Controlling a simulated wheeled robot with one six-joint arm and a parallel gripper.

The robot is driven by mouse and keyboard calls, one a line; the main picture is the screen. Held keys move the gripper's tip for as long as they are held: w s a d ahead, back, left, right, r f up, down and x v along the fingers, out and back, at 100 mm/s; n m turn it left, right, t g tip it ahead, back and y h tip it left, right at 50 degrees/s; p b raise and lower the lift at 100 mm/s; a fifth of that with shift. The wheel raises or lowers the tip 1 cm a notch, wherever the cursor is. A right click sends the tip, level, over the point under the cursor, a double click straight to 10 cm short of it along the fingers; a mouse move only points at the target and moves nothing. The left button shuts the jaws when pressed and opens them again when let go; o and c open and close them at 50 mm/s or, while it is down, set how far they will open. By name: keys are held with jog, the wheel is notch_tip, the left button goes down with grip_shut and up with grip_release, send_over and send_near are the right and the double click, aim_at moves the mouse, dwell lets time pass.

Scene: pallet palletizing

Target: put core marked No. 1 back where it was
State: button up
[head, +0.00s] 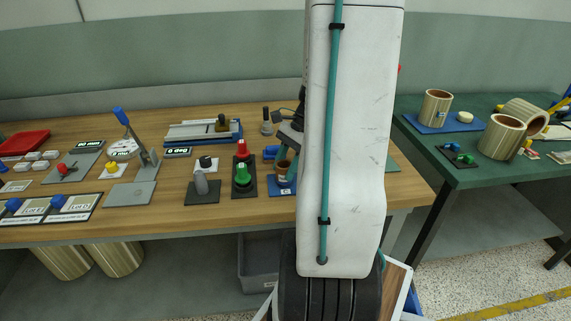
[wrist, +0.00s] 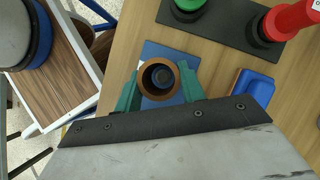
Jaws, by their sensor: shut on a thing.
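A brown ring-shaped core (wrist: 174,67) stands between the two teal fingers of my gripper (wrist: 160,75) in the wrist view. The gripper is shut on it. The core's dark hollow faces the camera, and no number can be read on it. A blue pad (wrist: 152,50) lies beneath the core; I cannot tell whether the core touches it. In the head view the brown core (head: 282,170) shows over the blue pad (head: 277,190), just left of my arm. My arm hides most of the gripper there.
A blue block (wrist: 250,86) lies right of the pad in the wrist view. Large striped rolls (head: 502,137) stand on the green table (head: 412,157).

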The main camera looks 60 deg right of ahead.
jog(key=shift+f, duration=0.35)
jog(key=o, duration=1.1)
jog(key=v, duration=1.2)
jog(key=w+a+r+n+g+h, duration=0.1)
jog(key=w+a+r+n+h, duration=0.3)
jog(key=a, duration=0.6)
jog(key=s+a+r+n+g+y, duration=0.1)
jog(key=a+r+n, duration=0.1)
jog(key=a+n, duration=0.65)
jog(key=s+a+n+h, duration=0.1)
jog(key=s+a+n, duration=0.1)
jog(key=a+n, duration=0.1)
jog(key=s+a+n+t, duration=0.1)
jog(key=s+a+n, duration=0.1)
jog(key=a, duration=0.4)
jog(key=s+a+n+h, duration=0.1)
jog(key=s+a+n, duration=0.1)
jog(key=a+n, duration=0.2)
jog(key=shift+s+a+f+h, duration=0.15)
jog(key=shift+s+a+h, duration=0.15)
